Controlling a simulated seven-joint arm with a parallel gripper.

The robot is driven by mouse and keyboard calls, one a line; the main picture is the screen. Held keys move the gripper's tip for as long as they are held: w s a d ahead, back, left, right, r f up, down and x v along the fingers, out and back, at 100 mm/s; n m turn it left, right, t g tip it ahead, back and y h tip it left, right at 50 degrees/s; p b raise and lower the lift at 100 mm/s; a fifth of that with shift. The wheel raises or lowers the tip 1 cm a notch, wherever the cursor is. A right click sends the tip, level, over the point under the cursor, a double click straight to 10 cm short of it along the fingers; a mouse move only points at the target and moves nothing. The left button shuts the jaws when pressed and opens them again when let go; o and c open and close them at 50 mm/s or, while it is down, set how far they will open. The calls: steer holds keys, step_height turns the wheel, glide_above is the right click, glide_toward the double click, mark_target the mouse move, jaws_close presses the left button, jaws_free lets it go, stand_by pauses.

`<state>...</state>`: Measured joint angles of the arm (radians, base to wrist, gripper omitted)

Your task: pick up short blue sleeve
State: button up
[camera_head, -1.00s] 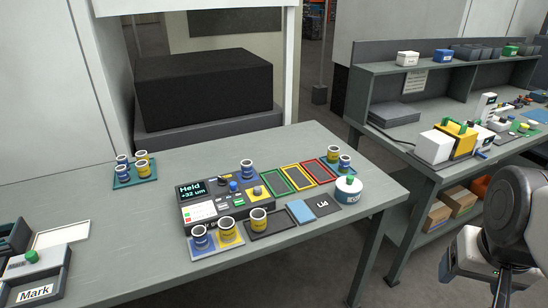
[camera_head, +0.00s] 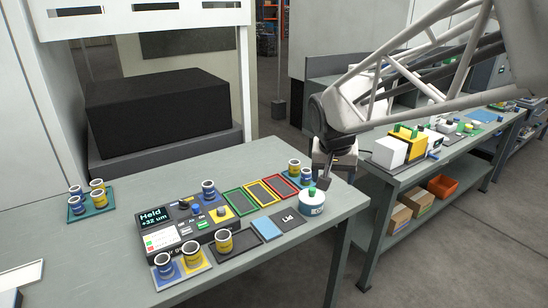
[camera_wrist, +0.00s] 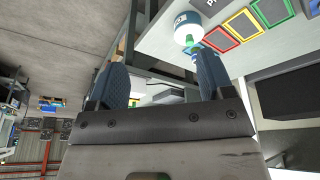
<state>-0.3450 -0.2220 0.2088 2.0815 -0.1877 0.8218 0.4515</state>
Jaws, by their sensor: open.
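Several blue sleeves with pale rims stand on the grey table. One blue sleeve (camera_head: 165,268) is on a blue pad at the front, beside yellow sleeves (camera_head: 224,243). Another blue sleeve (camera_head: 208,191) stands on the gauge unit. Another blue sleeve (camera_head: 295,168) stands at the right, by a yellow one. More blue sleeves (camera_head: 77,207) share the teal tray at the left. I cannot tell which is the short one. My gripper (camera_head: 338,182) hangs near the table's right edge, apart from the sleeves. In the wrist view its fingers (camera_wrist: 162,82) are spread and empty.
The gauge unit (camera_head: 180,222) reads "Held +32 um". Green, yellow and red framed pads (camera_head: 258,194) lie right of it. A white round container with a green knob (camera_head: 311,203) stands near my gripper. A second bench (camera_head: 425,175) stands right.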

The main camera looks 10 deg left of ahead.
steer(key=w+a+f, duration=0.3)
steer(key=w+a, duration=0.2)
steer(key=a, duration=0.4)
steer(key=w+a+f, duration=0.2)
steer(key=w+a, duration=0.3)
steer(key=a, duration=0.5)
steer(key=t, duration=0.1)
glide_above(209, 188)
steer(key=a, duration=0.1)
step_height(209, 188, down, 10)
steer(key=shift+s+f+n+y, duration=0.15)
steer(key=shift+s+n+y, duration=0.2)
steer(key=shift+n+y, duration=0.05)
steer(key=shift+x, duration=1.25)
steer(key=shift+w+f, duration=0.1)
steer(key=shift+f, duration=0.05)
steer(key=shift+x, duration=2.45)
